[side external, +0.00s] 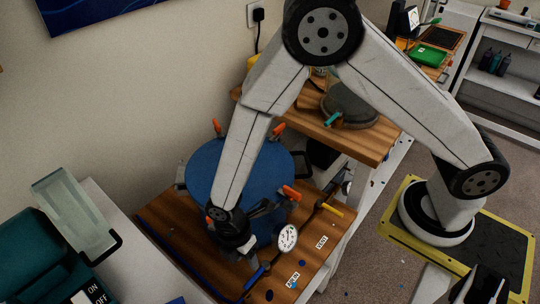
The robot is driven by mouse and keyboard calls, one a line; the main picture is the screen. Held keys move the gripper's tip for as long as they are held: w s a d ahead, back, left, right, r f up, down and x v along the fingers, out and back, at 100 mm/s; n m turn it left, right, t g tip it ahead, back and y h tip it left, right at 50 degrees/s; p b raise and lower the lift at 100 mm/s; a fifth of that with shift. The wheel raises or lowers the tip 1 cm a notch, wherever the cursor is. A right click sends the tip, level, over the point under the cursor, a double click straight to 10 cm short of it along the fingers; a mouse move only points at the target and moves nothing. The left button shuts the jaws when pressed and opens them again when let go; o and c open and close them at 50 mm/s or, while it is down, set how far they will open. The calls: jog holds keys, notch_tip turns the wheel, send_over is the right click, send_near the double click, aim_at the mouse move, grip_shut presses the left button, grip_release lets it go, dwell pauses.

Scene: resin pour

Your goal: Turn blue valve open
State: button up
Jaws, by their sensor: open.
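The blue valve handle (256,274) shows as a short blue lever low in front of the blue pot, below and left of the round white gauge (288,237). It lies tilted along the dark pipework. My gripper (246,252) points down just above and left of the handle, close to the gauge. Its jaws are open, but the fingertips are small and dark, and I cannot tell whether they touch anything. My arm hides part of the pot lid and the area behind the wrist.
The blue pot (268,172) with orange-handled clamps stands on a wooden bench (165,222). A yellow valve handle (333,210) is right of the gauge. Small white labels lie in front. A teal machine (35,255) stands left; a raised wooden shelf (375,145) is behind right.

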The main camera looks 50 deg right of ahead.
aim_at(254, 278)
jog(key=shift+s+f, duration=0.25)
jog(key=shift+f, duration=1)
jog(key=shift+s+f, duration=0.25)
jog(key=shift+f, duration=1.05)
jog(key=shift+s+f, duration=0.25)
jog(key=shift+f, duration=1)
jog(key=shift+d, duration=0.1)
grip_shut()
